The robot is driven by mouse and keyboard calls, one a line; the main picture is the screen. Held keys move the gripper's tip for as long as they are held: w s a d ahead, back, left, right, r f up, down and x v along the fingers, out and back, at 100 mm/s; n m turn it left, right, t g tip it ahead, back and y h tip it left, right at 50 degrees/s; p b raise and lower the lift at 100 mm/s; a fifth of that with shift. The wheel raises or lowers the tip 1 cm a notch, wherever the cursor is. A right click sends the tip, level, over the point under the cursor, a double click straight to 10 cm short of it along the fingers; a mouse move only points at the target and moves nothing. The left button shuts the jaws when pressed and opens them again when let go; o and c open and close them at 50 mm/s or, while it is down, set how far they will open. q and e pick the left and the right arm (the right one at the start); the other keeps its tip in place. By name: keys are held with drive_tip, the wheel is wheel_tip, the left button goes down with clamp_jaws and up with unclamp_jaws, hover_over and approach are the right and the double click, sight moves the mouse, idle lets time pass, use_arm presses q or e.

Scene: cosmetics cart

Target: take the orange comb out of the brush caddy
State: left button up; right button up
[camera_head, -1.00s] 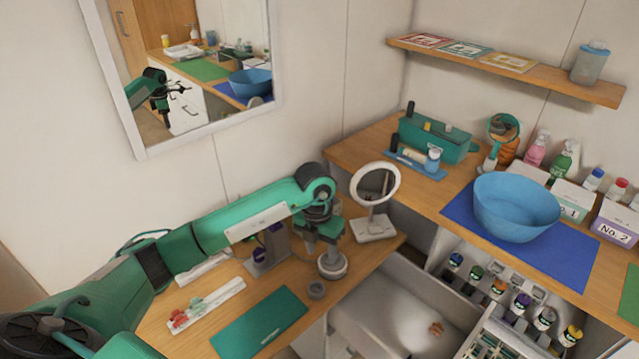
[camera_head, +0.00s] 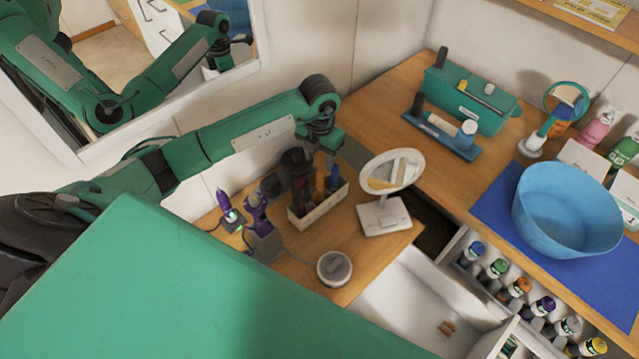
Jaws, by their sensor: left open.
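The brush caddy (camera_head: 318,213) is a pale box on the wooden desk, left of the round vanity mirror. Several dark, reddish and blue items stand upright in it. A narrow orange strip among them, seemingly the orange comb (camera_head: 320,173), stands near the caddy's middle, partly covered at the top. My left gripper (camera_head: 320,152) is open and points down just above the caddy's contents. Its fingertips are hard to make out among the upright items, and I cannot tell whether they touch the comb. My right gripper is not in view.
The vanity mirror (camera_head: 385,212) stands close right of the caddy. A purple tool (camera_head: 227,207) with a cord and a round grey device (camera_head: 334,268) are near. A large green surface close to the camera hides the lower left. An open drawer (camera_head: 420,305) lies below right.

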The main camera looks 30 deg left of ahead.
sight(320, 172)
use_arm(q)
wheel_tip(320, 172, down, 3)
drive_tip(key=shift+w+p, duration=0.1)
drive_tip(key=shift+p, duration=0.25)
drive_tip(key=shift+w+f+p, duration=0.1)
drive_tip(key=shift+f+p, duration=0.25)
drive_tip(key=shift+f, duration=0.5)
wheel_tip(320, 172, down, 4)
drive_tip(key=p, duration=0.2)
drive_tip(key=shift+p, duration=0.3)
drive_tip(key=shift+f, duration=0.4)
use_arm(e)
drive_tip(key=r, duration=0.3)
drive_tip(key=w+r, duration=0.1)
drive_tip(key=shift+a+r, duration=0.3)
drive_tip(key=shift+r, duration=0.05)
use_arm(q)
clamp_jaws()
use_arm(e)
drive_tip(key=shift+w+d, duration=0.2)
